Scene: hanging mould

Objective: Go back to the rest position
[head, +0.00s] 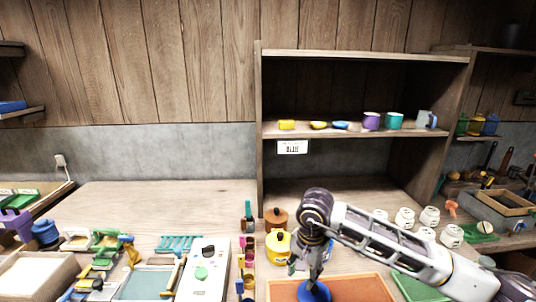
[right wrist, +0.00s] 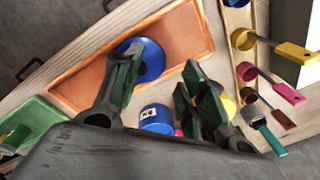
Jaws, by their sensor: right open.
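My right gripper (head: 312,277) points down over the orange tray (head: 360,288) at the front of the bench, with my right arm coming in from the right. In the right wrist view my right gripper (right wrist: 163,82) has its fingers spread apart with nothing between them. A round blue piece (head: 315,292) lies on the tray below the fingers. It also shows in the right wrist view (right wrist: 153,62), partly hidden behind one finger. Whether a finger touches it I cannot tell. My left gripper is not in view.
A wooden shelf (head: 365,55) holds mugs and small moulds behind my right arm. Several white jars (head: 404,217), a yellow pot (head: 278,243) and a brown pot (head: 276,217) stand near the arm. A white device (head: 205,272) is at left. The bench's back left is clear.

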